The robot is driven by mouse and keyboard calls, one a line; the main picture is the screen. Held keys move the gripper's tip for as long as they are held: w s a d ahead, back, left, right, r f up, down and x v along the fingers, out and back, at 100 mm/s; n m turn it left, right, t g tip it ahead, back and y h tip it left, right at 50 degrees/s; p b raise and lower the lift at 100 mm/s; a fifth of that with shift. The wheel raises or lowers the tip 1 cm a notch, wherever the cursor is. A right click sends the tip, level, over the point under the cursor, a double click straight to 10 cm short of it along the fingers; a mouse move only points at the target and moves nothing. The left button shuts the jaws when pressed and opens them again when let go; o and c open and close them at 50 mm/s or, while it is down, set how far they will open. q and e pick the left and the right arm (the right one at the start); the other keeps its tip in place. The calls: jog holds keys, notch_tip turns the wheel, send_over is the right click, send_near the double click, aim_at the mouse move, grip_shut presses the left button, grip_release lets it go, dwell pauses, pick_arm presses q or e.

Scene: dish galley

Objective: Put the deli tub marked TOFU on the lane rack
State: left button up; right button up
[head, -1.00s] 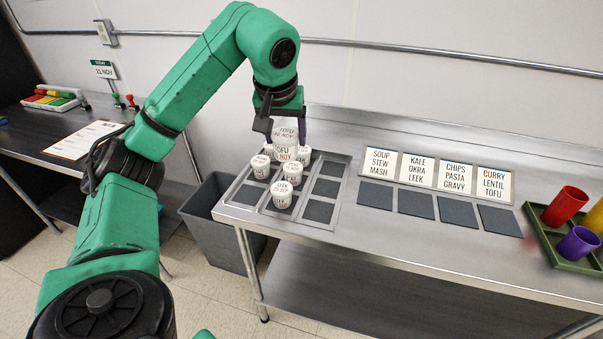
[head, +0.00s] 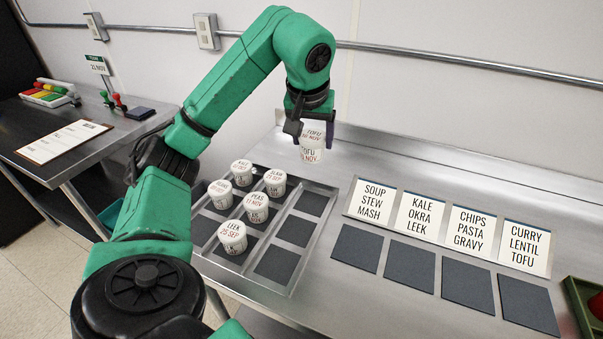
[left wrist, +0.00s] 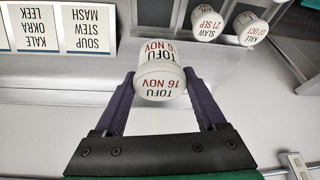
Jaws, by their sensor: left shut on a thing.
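My left gripper (head: 311,134) is shut on a white deli tub marked TOFU, 16 NOV (head: 311,155). It holds the tub in the air near the back right corner of the metal lane rack (head: 285,283). In the left wrist view the same tub (left wrist: 160,82) sits between the two purple fingers. The rack has three lanes with dark square pads. Several white tubs, among them LEEK (head: 232,238), PEAS (head: 257,207) and KALE (head: 241,172), stand in its left and middle lanes. Its right lane is empty. My right gripper does not show.
Right of the rack stand lettered cards; the CURRY LENTIL TOFU card (head: 524,247) is at the far right. Bare dark pads (head: 409,275) lie before them. A green tray (head: 585,305) is at the right edge. A wall backs the counter. A side table (head: 90,150) is at left.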

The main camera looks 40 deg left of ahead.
aim_at(313, 155)
pick_arm(q)
jog(key=f, duration=0.3)
jog(key=f+b, duration=0.1)
jog(key=f, duration=0.1)
jog(key=shift+w, duration=0.35)
notch_tip(313, 155, down, 10)
jog(key=shift+w+f+b, duration=0.1)
jog(key=shift+w+b, duration=0.05)
jog(key=shift+b, duration=0.5)
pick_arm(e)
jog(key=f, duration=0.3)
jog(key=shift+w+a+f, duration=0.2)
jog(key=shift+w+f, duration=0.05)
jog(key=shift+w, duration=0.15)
